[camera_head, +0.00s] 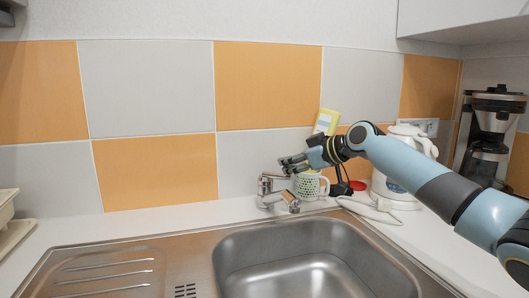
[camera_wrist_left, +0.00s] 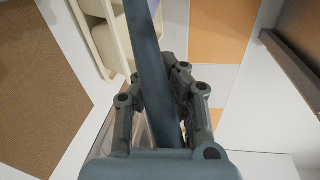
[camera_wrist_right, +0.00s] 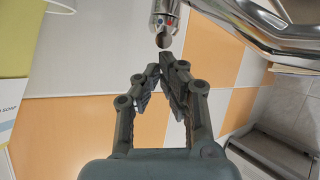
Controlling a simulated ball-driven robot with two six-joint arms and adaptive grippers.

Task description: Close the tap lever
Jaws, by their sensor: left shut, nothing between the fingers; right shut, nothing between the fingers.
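The chrome tap (camera_head: 266,188) stands at the back edge of the sink (camera_head: 232,240), with its spout reaching forward to the right. My right gripper (camera_head: 286,165) is shut and empty above and slightly right of the tap body. In the right wrist view, the gripper (camera_wrist_right: 167,68) points at a chrome tap part (camera_wrist_right: 164,22) with red and blue marks, with a small gap between them. The lever's exact angle is hard to make out. My left gripper (camera_wrist_left: 181,70) shows only in the left wrist view, shut and empty, away from the tap.
A green-dotted mug (camera_head: 311,187) stands close behind the tap, under my right forearm. A yellow packet (camera_head: 326,121), a white kettle (camera_head: 411,146) and a coffee machine (camera_head: 488,135) are to the right. The sink basin looks empty. A pale rack (camera_head: 10,222) is at far left.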

